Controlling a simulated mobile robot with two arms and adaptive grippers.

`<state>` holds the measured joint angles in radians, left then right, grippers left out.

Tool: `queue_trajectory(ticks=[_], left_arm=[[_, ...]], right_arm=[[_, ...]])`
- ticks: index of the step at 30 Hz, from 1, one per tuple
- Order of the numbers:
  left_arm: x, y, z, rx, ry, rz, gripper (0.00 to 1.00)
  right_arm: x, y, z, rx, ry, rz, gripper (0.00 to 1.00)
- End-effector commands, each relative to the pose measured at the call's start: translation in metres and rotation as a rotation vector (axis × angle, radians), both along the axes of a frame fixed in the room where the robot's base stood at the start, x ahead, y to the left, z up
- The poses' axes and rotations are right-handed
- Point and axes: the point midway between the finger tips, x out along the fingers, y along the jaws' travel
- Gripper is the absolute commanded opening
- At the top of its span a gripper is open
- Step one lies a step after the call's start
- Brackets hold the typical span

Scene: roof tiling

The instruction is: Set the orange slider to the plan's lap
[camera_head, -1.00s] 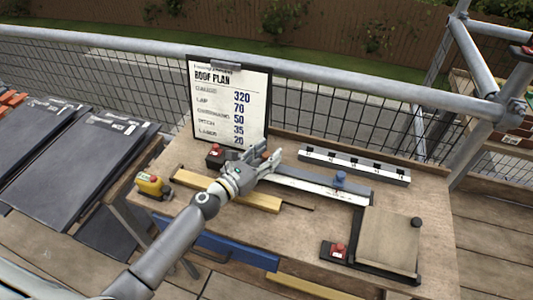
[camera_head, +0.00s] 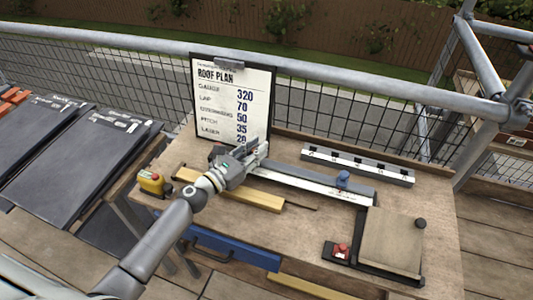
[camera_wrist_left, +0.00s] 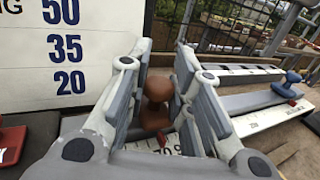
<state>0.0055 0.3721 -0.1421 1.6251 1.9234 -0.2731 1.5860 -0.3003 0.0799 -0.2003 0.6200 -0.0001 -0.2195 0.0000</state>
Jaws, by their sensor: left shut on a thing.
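The orange slider's brown-orange knob (camera_wrist_left: 157,95) stands between the fingers of my left gripper (camera_wrist_left: 158,85) in the left wrist view. The fingers are shut on it. In the head view my left gripper (camera_head: 257,153) is at the left end of the white ruled rail (camera_head: 310,185), and it hides the slider. The scale under the knob is partly covered, so the slider's reading cannot be told. The plan board (camera_head: 232,100) stands behind the gripper. It lists gauge 320, lap 70, then 50, 35 and 20. My right gripper is not in view.
A blue knob (camera_head: 342,179) sits farther right on the rail. A grey slotted bar (camera_head: 358,164) lies behind it. A square board (camera_head: 392,242) and a red button (camera_head: 341,250) are at front right. A yellow box (camera_head: 152,184) is at the bench's left edge.

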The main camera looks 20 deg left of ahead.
Motion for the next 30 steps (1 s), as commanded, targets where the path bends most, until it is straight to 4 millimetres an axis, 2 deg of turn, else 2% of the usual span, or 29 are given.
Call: queue_trajectory(ticks=[7,8,12,23,26,30], left_arm=[[0.0,0.0,0.0,-0.001,0.002,-0.001,0.0],[0.0,0.0,-0.001,-0.001,0.002,-0.001,0.25],[0.0,0.0,0.0,-0.001,0.002,-0.001,0.41],[-0.003,0.001,-0.001,-0.002,0.002,-0.002,0.41],[-0.01,0.005,-0.001,-0.002,0.003,-0.001,0.41],[-0.031,0.013,-0.002,-0.002,0.004,0.0,0.41]], right_arm=[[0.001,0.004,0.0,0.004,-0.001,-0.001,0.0],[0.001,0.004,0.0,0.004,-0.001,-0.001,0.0],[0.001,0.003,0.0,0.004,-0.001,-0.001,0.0],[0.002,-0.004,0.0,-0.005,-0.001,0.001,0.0],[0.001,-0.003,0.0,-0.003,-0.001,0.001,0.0],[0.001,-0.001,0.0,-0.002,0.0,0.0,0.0]])
